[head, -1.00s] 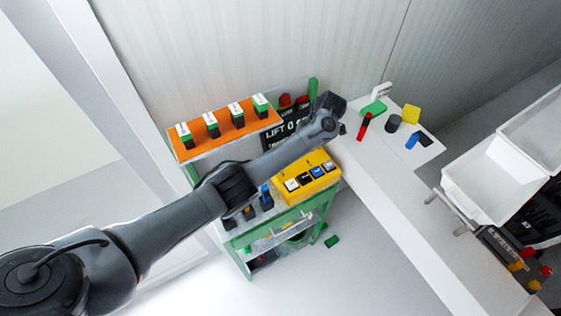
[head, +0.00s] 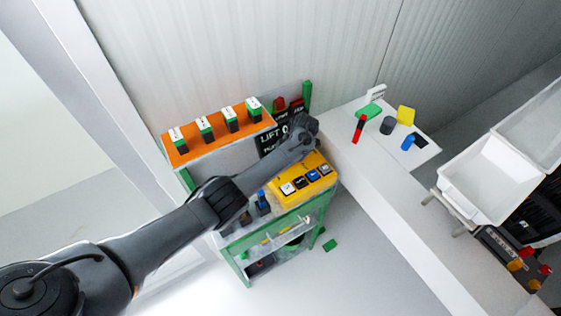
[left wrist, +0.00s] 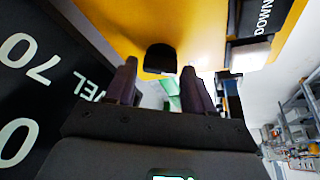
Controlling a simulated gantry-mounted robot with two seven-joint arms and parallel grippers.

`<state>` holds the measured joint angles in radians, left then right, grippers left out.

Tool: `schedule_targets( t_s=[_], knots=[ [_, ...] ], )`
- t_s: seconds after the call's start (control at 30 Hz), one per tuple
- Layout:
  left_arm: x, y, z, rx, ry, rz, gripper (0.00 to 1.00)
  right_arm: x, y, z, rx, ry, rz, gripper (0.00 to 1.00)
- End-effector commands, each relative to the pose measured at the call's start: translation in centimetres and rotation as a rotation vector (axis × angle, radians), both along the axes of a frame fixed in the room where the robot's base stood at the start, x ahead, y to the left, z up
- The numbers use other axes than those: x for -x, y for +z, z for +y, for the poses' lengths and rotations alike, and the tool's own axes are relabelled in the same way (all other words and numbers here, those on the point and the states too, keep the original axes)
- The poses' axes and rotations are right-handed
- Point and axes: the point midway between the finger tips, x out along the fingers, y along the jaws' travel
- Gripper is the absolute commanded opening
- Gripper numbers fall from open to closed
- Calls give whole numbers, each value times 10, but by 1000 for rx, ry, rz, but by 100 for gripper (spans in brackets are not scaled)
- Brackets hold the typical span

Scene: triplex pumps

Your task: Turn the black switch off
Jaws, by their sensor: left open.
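A yellow control box (head: 284,200) sits on the green cart, with a row of white, black and blue buttons along its near side. My left gripper (head: 304,124) is over the box's far side, beside the black sign. In the left wrist view a rounded black switch (left wrist: 160,59) stands on the yellow surface, just ahead of and between the tips of my open left gripper (left wrist: 158,84). The fingers look apart from it and hold nothing. In the head view my gripper and arm hide this switch. Its on or off position cannot be told.
A black sign with white lettering (head: 270,139) stands close beside the gripper. An orange shelf (head: 180,157) with several labelled blocks is at left. A white table (head: 350,150) holds small coloured items. White bins (head: 490,180) stand at far right.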

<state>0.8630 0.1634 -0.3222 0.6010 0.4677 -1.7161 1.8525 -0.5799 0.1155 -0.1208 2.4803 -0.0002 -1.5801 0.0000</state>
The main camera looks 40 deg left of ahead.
Motion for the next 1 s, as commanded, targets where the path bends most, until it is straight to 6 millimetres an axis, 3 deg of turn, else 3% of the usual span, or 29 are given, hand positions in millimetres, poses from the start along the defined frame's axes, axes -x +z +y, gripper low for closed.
schedule_targets(
  t_s=[0.37,0.63,1.0],
  knots=[
    [1,-4,1,1,0,-1,53,0,-1,-2,10,6,1,51],
    [1,-4,1,0,0,0,13,0,-1,-2,8,5,1,51],
    [2,-1,1,1,-60,2,12,0,12,0,1,0,1,51]
  ],
)
